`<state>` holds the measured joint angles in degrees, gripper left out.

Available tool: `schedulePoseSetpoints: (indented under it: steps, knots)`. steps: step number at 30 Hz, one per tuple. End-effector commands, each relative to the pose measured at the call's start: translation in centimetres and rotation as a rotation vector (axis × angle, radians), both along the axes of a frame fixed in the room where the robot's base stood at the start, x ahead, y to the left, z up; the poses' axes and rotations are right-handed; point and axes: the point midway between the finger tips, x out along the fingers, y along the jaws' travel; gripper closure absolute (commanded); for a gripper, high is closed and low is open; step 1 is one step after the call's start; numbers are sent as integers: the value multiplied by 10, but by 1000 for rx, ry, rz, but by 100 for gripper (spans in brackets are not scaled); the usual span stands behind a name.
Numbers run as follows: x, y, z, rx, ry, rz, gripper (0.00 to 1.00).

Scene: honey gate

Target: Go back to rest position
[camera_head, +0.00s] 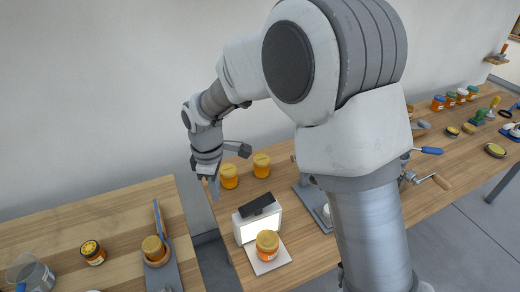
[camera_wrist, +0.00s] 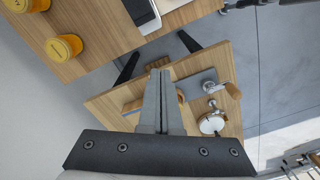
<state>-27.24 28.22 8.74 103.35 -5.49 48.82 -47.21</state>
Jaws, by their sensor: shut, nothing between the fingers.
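My gripper (camera_head: 214,190) hangs from the bent arm at the left end of the right-hand table, above the gap between the tables. In the wrist view its two fingers (camera_wrist: 161,75) lie together, with nothing held. Two orange honey jars, the left jar (camera_head: 229,176) and the right jar (camera_head: 262,165), stand upright just right of the gripper, apart from it. They also show in the wrist view, one at the upper left corner (camera_wrist: 28,4) and one below it (camera_wrist: 63,47). My upper arm hides part of the right-hand table.
A white lit box (camera_head: 259,225) stands on the right-hand table behind another honey jar (camera_head: 267,243) on a white plate. The left-hand table (camera_head: 95,213) holds a jar on a stand (camera_head: 153,248), a dark-lidded jar (camera_head: 92,252) and a clear jug (camera_head: 32,275). The gripper is near the wall.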

Motion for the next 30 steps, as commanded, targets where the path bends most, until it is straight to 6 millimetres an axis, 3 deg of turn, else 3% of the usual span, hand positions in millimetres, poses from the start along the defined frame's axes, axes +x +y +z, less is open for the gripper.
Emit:
schedulePoseSetpoints:
  steps: [5,8,20,30]
  knots:
    - [1,-4,5,2,-6,-16,100]
    - [2,-15,19,7,-25,-64,100]
    - [-15,-105,105,62,-146,-452,100]
    - [-56,-175,155,137,-241,-797,100]
